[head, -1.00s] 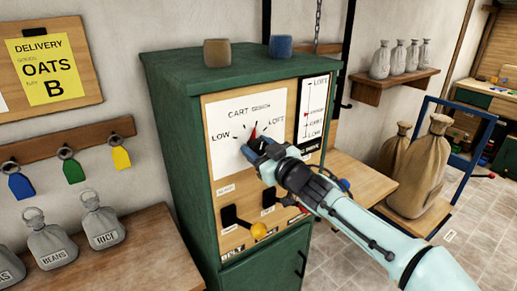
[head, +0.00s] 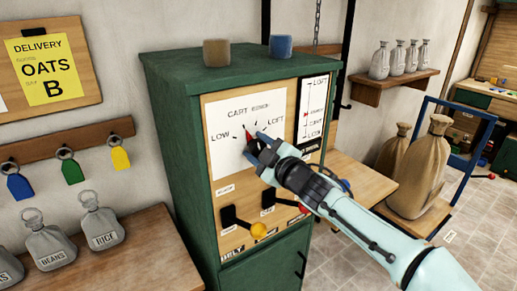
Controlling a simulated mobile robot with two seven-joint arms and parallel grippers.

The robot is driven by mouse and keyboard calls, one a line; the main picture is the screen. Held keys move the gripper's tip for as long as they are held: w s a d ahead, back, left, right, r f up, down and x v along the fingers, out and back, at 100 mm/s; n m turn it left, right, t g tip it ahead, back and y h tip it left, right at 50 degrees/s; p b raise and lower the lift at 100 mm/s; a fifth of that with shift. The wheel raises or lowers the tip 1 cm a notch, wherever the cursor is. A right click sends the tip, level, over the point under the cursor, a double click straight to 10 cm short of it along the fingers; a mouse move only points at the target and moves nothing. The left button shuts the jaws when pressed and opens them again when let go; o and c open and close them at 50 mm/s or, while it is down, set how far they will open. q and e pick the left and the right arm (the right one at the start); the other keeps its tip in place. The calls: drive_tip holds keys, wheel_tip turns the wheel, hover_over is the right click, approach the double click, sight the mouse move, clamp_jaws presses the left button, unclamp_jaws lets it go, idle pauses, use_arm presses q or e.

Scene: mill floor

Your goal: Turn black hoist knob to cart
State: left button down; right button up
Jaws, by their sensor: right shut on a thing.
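The black hoist knob (head: 253,145) with a red pointer sits on a white dial panel (head: 222,155) on the front of a green cabinet. The dial's labels look like LOW, CART, BENCH and LOFT, blurred at the top. The red pointer leans up and a little left, toward the CART side. My right gripper (head: 257,148) is shut on the knob, and its fingers hide part of it. My left gripper is not in view.
Below the dial are black levers, one with a yellow ball (head: 259,230) and one with a red tip. A white scale panel (head: 313,112) stands right of the dial. Two small blocks sit on the green cabinet (head: 185,70). Full sacks (head: 424,170) stand at the right.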

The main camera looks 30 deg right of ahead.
drive_tip(key=shift+f, duration=0.1)
idle(0.3)
drive_tip(key=o, duration=1.1)
drive_tip(key=shift+c, duration=0.2)
drive_tip(key=shift+s, duration=0.1)
drive_tip(key=s+d+p, duration=0.1)
drive_tip(key=s, duration=1.2)
